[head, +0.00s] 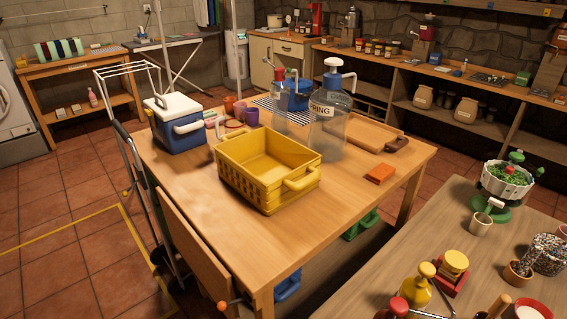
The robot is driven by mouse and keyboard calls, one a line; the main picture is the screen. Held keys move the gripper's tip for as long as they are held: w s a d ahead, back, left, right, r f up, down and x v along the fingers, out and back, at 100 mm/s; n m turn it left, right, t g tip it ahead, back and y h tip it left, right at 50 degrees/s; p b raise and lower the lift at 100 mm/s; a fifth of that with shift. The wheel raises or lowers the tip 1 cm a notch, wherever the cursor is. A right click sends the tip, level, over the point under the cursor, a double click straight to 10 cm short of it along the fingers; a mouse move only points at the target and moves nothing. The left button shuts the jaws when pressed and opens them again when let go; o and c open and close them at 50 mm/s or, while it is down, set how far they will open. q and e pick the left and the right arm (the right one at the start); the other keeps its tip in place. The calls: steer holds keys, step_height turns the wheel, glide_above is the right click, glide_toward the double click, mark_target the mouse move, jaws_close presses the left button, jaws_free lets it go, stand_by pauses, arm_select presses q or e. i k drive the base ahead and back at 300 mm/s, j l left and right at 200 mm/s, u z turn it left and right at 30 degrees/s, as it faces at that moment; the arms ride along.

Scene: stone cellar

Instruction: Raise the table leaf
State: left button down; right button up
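The wooden table (215,212) stands in the middle of the head view. Its leaf (196,243) is a flat wooden panel along the table's near left side. The leaf hangs down below the level of the tabletop, and its lower part runs out of the bottom of the picture. An orange knob (222,305) on a short rod shows by the leaf's near end, at the table corner. Neither of my grippers is in view.
A yellow crate (248,184), a blue-and-white cooler (178,124), clear jugs (328,125), a tray and an orange block stand on the table. A folded hand cart (146,190) stands close left of the leaf. A second table (400,258) is at right. Floor is open at far left.

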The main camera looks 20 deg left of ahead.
mark_target(217, 282)
steer(key=j+z, duration=0.75)
steer(key=z, duration=0.15)
steer(key=j+z, duration=0.5)
steer(key=k+j+z, duration=0.15)
steer(key=z, duration=0.3)
steer(key=j, duration=0.1)
